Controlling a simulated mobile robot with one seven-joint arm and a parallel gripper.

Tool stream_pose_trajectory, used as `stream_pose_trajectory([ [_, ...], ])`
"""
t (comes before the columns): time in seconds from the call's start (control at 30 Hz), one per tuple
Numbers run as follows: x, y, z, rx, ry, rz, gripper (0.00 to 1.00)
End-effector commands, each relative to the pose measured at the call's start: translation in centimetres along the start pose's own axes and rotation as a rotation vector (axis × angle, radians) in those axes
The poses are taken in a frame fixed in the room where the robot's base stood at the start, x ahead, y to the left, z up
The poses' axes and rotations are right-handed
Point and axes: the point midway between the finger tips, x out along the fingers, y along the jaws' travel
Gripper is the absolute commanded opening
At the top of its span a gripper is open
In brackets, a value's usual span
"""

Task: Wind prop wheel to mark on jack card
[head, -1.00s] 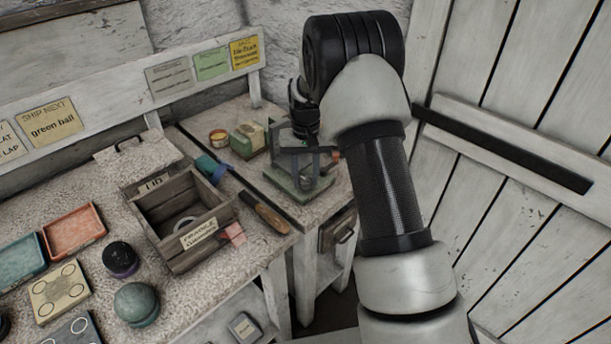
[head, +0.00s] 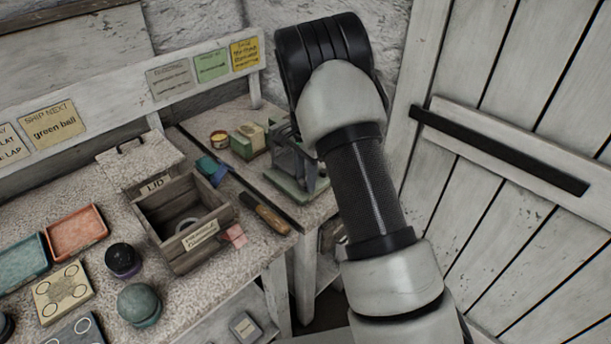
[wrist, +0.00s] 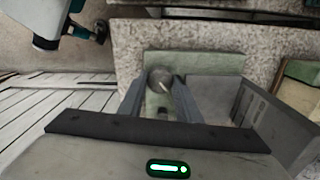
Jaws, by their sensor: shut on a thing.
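The prop jack (head: 297,170), a grey frame on a green base, stands on the right end of the bench in the head view, partly covered by my arm. In the wrist view its pale green base (wrist: 153,105) lies below my gripper (wrist: 162,88). The gripper is shut on a small round grey knob (wrist: 159,76), which looks like the prop wheel; a thin pale line shows on its face. My fingers hide its sides. A yellow card (head: 245,55), perhaps the jack card, is on the back rail. Its writing and any mark are too small to read.
A wooden box (head: 166,238) stands left of the jack, with a wooden-handled tool (head: 265,213) between them. A green box (head: 247,141) and small tin (head: 219,139) stand behind. A teal ball (head: 139,305) is at front left. A plank wall (head: 520,120) closes the right side.

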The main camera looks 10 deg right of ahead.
Motion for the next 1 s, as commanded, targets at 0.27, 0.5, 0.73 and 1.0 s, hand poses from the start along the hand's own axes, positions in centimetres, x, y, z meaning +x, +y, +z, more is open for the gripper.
stream_pose_trajectory([
  [0.27, -0.20, -0.08, -0.03, 0.263, 0.002, -0.002, 0.09],
  [0.5, -0.19, -0.08, -0.01, 0.491, 0.002, -0.002, 0.09],
  [0.73, -0.24, -0.09, -0.02, 0.709, 0.002, -0.003, 0.09],
  [1.0, -0.24, -0.09, -0.01, 0.966, 0.001, -0.003, 0.09],
])
